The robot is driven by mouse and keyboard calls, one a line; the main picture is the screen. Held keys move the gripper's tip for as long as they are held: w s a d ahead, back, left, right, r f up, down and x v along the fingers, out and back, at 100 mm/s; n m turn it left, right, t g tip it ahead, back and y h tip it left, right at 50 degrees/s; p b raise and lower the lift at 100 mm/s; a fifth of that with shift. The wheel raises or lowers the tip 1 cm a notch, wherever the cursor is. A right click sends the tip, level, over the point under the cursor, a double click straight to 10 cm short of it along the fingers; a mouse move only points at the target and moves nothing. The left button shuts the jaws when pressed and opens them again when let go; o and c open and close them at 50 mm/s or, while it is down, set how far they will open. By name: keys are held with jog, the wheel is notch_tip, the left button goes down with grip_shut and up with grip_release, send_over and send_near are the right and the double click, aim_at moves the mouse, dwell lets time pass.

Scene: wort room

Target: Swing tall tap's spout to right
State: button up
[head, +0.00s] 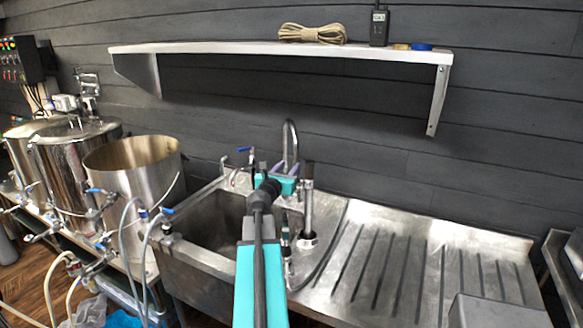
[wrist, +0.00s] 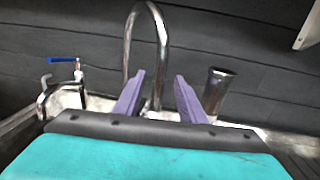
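The tall tap (head: 290,135) is a chrome gooseneck at the back of the sink, against the dark wall. In the wrist view the tall tap (wrist: 160,40) arches up, its right leg showing between my two purple fingers. Its left leg runs down behind the left finger, so the lower end is hidden. My gripper (head: 286,168) is at the tap's lower part in the head view. In the wrist view my gripper (wrist: 158,97) is open, with a finger on either side of the right leg. I cannot tell whether a finger touches it.
A shorter blue-levered tap (wrist: 62,75) stands to the left. An upright metal cylinder (wrist: 216,88) stands close to the right finger. The sink basin (head: 212,222) lies below, with a ribbed drainboard (head: 420,265) to the right. A wall shelf (head: 240,48) hangs above.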

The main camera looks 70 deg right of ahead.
jog(key=a+b, duration=0.1)
jog(key=a, duration=0.5)
dwell(0.4)
jog(key=shift+w+d+f, duration=0.1)
jog(key=shift+w+d, duration=0.05)
grip_shut()
jog(key=w+a+f+m+g+y+b, duration=0.1)
jog(key=w+a+f+m+g+y, duration=0.1)
jog(key=w+m+g, duration=0.4)
jog(key=shift+w+a+g, duration=0.4)
jog(key=shift+w+g, duration=0.85)
jog(key=shift+g, duration=0.25)
